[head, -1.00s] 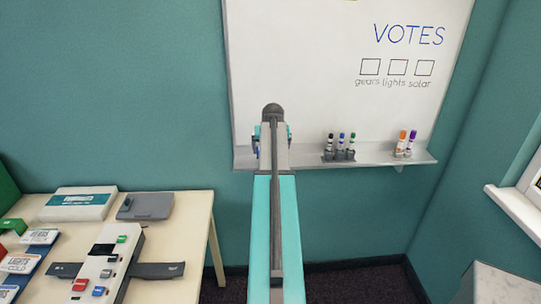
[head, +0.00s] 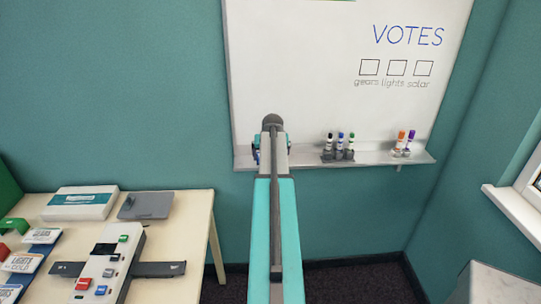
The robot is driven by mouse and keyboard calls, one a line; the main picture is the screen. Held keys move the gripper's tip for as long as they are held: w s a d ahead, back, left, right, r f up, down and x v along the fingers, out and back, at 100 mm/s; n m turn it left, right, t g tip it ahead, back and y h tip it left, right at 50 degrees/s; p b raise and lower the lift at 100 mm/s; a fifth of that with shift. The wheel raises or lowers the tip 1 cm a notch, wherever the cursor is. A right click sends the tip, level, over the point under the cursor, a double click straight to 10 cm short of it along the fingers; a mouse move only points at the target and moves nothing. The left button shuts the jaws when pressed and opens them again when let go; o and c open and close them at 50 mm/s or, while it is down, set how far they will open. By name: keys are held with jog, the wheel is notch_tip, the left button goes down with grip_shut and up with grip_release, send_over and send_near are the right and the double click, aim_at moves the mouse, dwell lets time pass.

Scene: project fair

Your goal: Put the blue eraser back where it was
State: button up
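I cannot make out a blue eraser for certain in the head view. My arm reaches forward to the whiteboard (head: 310,80), and its far end overlaps the left part of the ledge (head: 310,162). My gripper's fingers are hidden behind my own arm, so I cannot see whether they hold anything. Small dark-blue bits show on both sides of the arm's end; I cannot tell if they are my arm or an object.
A table (head: 185,230) at left holds a white box (head: 80,203), a grey flat device (head: 146,205) and a switch panel (head: 108,265).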

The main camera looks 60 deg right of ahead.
jog(key=o, duration=0.6)
jog(key=shift+f, duration=0.1)
jog(key=shift+o, duration=0.2)
jog(key=b+v, duration=0.4)
jog(key=v, duration=0.8)
dwell(0.9)
